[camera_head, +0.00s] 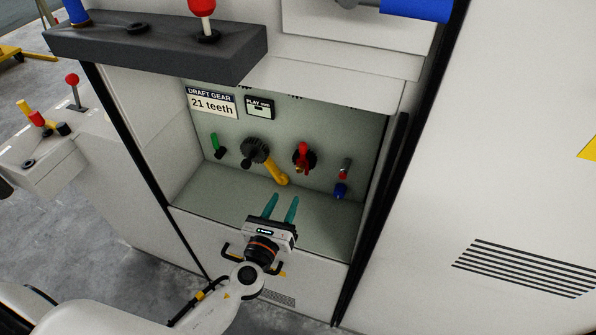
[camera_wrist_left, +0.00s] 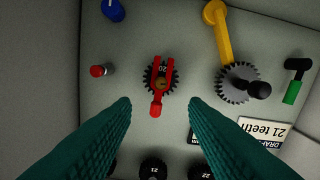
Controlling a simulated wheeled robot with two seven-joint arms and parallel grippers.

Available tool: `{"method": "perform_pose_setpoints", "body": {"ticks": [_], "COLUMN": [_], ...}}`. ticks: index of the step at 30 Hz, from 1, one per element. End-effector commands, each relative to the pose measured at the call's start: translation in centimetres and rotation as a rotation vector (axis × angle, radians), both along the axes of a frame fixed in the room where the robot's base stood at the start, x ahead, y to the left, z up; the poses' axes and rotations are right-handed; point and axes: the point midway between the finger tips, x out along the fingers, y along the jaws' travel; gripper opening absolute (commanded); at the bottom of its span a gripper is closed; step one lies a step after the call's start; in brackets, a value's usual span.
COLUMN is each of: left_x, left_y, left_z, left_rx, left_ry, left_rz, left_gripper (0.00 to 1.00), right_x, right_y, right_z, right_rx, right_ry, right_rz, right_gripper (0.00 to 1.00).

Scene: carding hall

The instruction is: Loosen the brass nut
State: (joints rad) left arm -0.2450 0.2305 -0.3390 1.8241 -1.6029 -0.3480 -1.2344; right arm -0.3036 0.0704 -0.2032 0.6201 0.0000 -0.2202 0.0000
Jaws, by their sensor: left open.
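The brass nut (camera_wrist_left: 161,84) shows as a small brass-coloured round at the centre of a dark gear marked 20 (camera_wrist_left: 173,80). A red forked handle (camera_wrist_left: 156,108) lies over that gear, its two prongs on either side of the nut. In the head view the red handle (camera_head: 303,152) stands on the back panel of the recess, and the nut is too small to make out well. My left gripper (camera_head: 283,199) is open and empty, its teal fingers reaching into the recess, below and short of the red handle. My right gripper is in neither view.
A grey gear (camera_head: 254,150) with a black knob and yellow lever (camera_head: 276,173) is left of the red handle; a green handle (camera_head: 215,143) is farther left. A blue knob (camera_head: 341,190) is right. A dark ledge (camera_head: 160,52) overhangs the recess's left. Gears marked 21 (camera_wrist_left: 152,169) and 22 (camera_wrist_left: 200,172) show too.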

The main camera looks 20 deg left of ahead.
Motion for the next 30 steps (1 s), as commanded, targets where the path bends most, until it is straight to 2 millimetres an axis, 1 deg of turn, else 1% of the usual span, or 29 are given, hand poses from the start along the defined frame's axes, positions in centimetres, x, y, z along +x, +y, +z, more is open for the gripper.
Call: {"method": "perform_pose_setpoints", "body": {"ticks": [3,9,15,18,21,29,30], "left_x": [2.1,6.3,9.4,10.4,10.8,11.0,11.0], "left_y": [-0.1,-0.2,-0.2,-0.3,-0.3,-0.3,-0.3], "left_z": [0.3,0.2,0.0,0.0,0.0,0.0,0.0], "left_rx": [-0.004,-0.007,-0.007,-0.007,-0.008,-0.009,-0.009], "left_ry": [-0.003,-0.001,0.0,0.001,0.002,0.002,0.002], "left_rz": [0.001,0.003,0.004,0.003,0.003,0.003,0.003], "left_gripper": [0.4,0.4,0.4,0.4,0.4,0.4,0.39], "right_x": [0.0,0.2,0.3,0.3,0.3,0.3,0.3], "right_y": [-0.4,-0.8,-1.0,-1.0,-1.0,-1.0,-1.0], "right_z": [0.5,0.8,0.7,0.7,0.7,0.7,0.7], "right_rx": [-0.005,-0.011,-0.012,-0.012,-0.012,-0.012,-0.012], "right_ry": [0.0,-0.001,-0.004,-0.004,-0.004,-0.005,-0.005], "right_rz": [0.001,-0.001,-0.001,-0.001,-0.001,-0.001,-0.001], "right_gripper": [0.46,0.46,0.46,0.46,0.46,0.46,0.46]}}
